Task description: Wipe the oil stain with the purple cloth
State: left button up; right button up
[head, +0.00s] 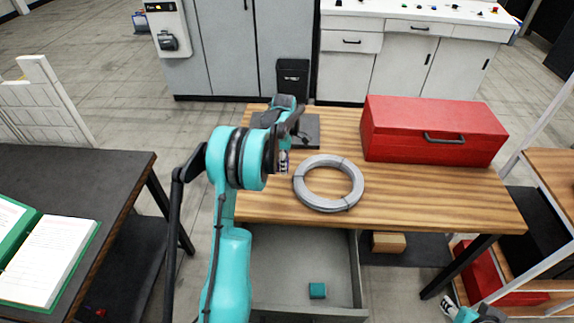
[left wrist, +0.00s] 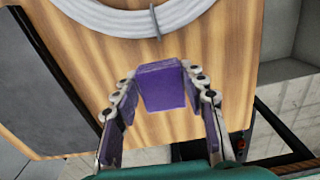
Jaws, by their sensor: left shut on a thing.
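The purple cloth (left wrist: 162,87) shows in the left wrist view as a folded, block-like piece between the fingertips of my left gripper (left wrist: 160,92). The gripper is shut on it, over the wooden tabletop. In the head view my left gripper (head: 284,161) is over the left part of the wooden table (head: 440,200), left of a grey coil; the cloth is hard to make out there. I cannot make out an oil stain in either view. My right gripper (head: 449,305) shows only in part at the bottom right, too small to tell its state.
The grey coil (head: 302,192) lies mid-table, also in the left wrist view (left wrist: 112,31). A red toolbox (head: 430,130) stands at right. A dark flat item (head: 308,129) lies behind my left gripper. An open drawer (head: 345,270) below holds a teal block (head: 317,290).

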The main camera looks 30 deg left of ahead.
pick_arm(q)
jog(key=shift+r, duration=0.55)
dwell(0.4)
